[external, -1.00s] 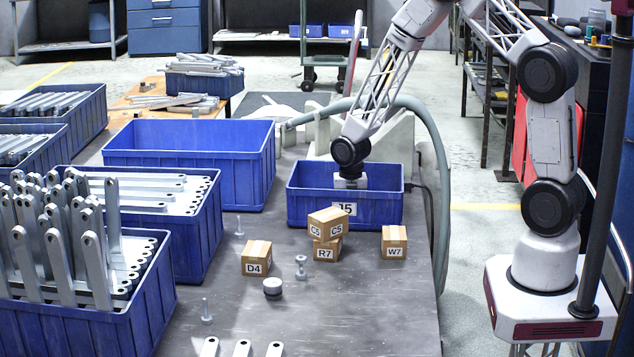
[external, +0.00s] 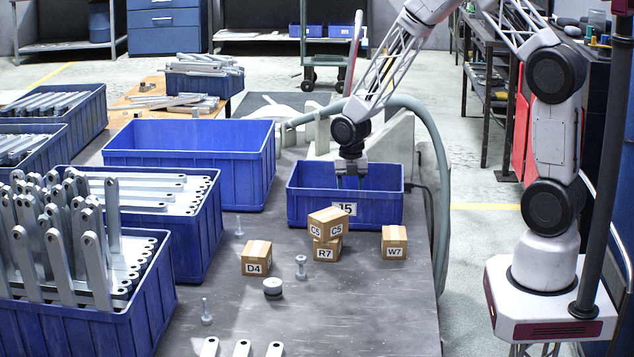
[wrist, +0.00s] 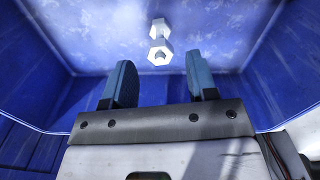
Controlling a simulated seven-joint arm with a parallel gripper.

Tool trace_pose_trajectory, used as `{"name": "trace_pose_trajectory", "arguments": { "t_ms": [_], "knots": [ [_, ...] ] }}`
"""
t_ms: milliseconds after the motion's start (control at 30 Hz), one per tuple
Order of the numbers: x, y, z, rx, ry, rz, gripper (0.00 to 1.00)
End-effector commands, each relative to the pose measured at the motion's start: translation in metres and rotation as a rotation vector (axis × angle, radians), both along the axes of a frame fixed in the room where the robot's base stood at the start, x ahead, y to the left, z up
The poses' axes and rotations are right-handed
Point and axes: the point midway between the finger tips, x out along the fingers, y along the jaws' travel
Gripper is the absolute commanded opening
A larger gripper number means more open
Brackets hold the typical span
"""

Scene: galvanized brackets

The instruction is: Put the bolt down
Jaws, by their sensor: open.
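A pale metal bolt (wrist: 158,43) with a hex head lies on the floor of a blue bin, just ahead of my fingertips in the wrist view. The bin (external: 310,209) has a label partly hidden by a box and stands at the right of the table; its front wall hides the bolt in the external view. The bolt is clear of both fingers.
Cardboard boxes stand in front of the bin: stacked boxes (external: 327,226), one at the right (external: 394,243) and one at the left (external: 256,258). Small bolts (external: 206,313) and a round metal part (external: 272,287) stand nearby. An empty blue bin (external: 190,171) is to the left.

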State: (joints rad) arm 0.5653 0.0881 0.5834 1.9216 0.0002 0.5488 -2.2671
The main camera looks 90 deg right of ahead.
Motion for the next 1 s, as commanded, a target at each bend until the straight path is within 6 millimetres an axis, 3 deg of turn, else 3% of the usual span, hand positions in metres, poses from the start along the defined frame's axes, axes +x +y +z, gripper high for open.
{"name": "trace_pose_trajectory", "arguments": {
  "t_ms": [200, 400, 1000],
  "knots": [
    [0.000, 0.000, 0.035, -0.002, -0.002, 0.000, 0.53],
    [0.000, 0.000, 0.054, -0.001, -0.001, 0.000, 0.53],
    [0.000, 0.000, 0.060, 0.000, 0.000, 0.000, 0.53]
  ]
}}
